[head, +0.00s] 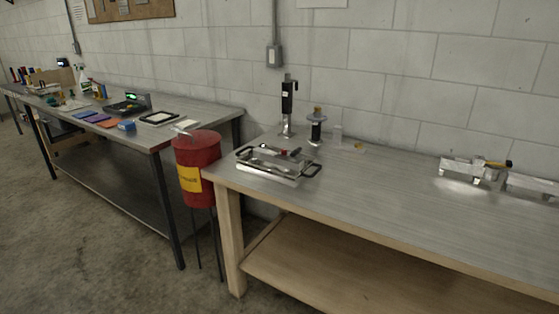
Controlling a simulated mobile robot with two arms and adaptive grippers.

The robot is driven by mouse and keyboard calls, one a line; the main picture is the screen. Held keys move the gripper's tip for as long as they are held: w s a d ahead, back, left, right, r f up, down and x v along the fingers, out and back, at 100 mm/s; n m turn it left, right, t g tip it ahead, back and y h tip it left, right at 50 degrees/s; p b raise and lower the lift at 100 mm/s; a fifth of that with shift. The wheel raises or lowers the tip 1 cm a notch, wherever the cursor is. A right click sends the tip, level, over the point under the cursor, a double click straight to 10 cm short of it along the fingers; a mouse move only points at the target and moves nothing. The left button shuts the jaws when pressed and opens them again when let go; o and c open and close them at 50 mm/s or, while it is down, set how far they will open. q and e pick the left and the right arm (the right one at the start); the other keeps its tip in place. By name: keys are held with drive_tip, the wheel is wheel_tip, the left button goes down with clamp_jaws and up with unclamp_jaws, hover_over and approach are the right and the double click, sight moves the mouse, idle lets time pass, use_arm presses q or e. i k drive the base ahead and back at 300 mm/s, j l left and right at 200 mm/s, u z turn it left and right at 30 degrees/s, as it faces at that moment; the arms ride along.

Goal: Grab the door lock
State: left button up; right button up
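No object is clearly recognisable as the door lock at this distance. A metal tray (246,167) with dark handles sits on the near workbench at its left end. Small metal parts with a bit of red (284,153) lie in it, too small to identify. A shiny metal assembly (466,169) with a yellow and dark part stands at the back right of the same bench. A similar metal piece (532,185) beside it is cut off by the right edge. Neither of my grippers shows in the head view.
The near workbench (390,200) is bare through its middle. A black upright tool (288,105) and a spool-like stand (315,128) are at its back left. A red bin (197,150) stands between it and a cluttered second bench (190,122). Open floor lies at left.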

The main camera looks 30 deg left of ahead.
sight(260, 155)
drive_tip(key=i+j, duration=0.3)
drive_tip(key=j, duration=0.15)
drive_tip(key=i+j, duration=0.3)
drive_tip(key=j, duration=0.15)
